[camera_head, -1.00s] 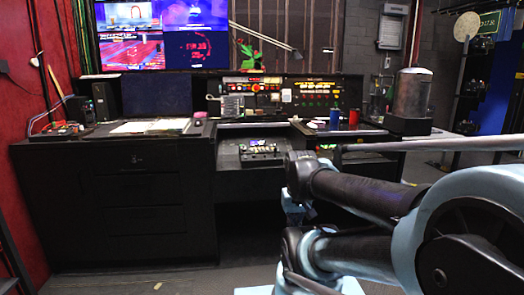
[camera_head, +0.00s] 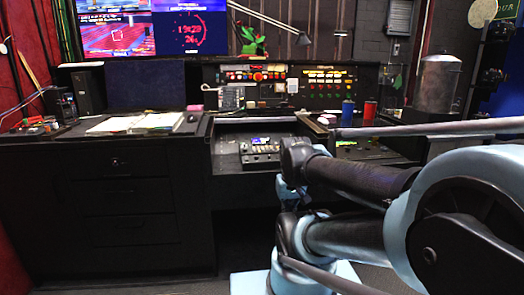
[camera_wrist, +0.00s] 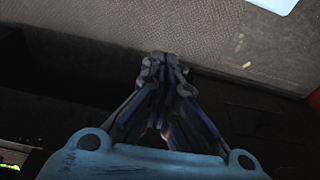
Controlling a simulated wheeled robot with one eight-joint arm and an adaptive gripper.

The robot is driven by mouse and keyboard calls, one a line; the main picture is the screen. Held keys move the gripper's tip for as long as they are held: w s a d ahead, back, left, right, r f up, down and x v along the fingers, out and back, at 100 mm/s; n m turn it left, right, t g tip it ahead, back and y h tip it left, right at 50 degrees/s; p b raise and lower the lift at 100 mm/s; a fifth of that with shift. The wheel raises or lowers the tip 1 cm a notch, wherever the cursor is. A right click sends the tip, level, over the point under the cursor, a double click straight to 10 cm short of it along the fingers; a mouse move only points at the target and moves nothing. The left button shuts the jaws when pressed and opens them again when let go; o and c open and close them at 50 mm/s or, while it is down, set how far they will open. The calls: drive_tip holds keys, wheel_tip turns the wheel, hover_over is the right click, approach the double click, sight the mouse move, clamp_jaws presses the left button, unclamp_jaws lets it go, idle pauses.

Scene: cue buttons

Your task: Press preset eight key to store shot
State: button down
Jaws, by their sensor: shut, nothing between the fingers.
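A small dark control unit (camera_head: 262,152) with rows of keys and a lit display sits on the recessed middle of the desk in the head view. An upright panel (camera_head: 322,88) behind it carries rows of red, yellow and green buttons. The labels are too small to read, so I cannot tell which key is preset eight. My gripper (camera_wrist: 165,62) is shut and empty in the wrist view, pointing over the dark side of something and the floor, with no keys below its fingertips. In the head view my arm covers the area right of the control unit.
The black desk (camera_head: 120,205) fills the front. An open book (camera_head: 135,122) lies on its left. A blue cup (camera_head: 348,112), a red cup (camera_head: 370,111) and a metal canister (camera_head: 437,83) stand at the right. A lamp (camera_head: 270,22) hangs over the panel.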

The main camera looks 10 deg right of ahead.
wheel_tip(320, 180, up, 15)
drive_tip(key=m+t+y, duration=0.1)
drive_tip(key=m+t, duration=0.7)
drive_tip(key=t, duration=0.1)
hover_over(263, 149)
drive_tip(key=s+d, duration=0.1)
drive_tip(key=shift+s+d, duration=0.1)
drive_tip(key=shift+f, duration=0.1)
drive_tip(key=shift+w+f, duration=0.2)
drive_tip(key=shift+f, duration=1.25)
drive_tip(key=shift+w+f, duration=0.2)
drive_tip(key=shift+f, duration=1.2)
drive_tip(key=shift+w+f, duration=0.2)
drive_tip(key=shift+f, duration=1.25)
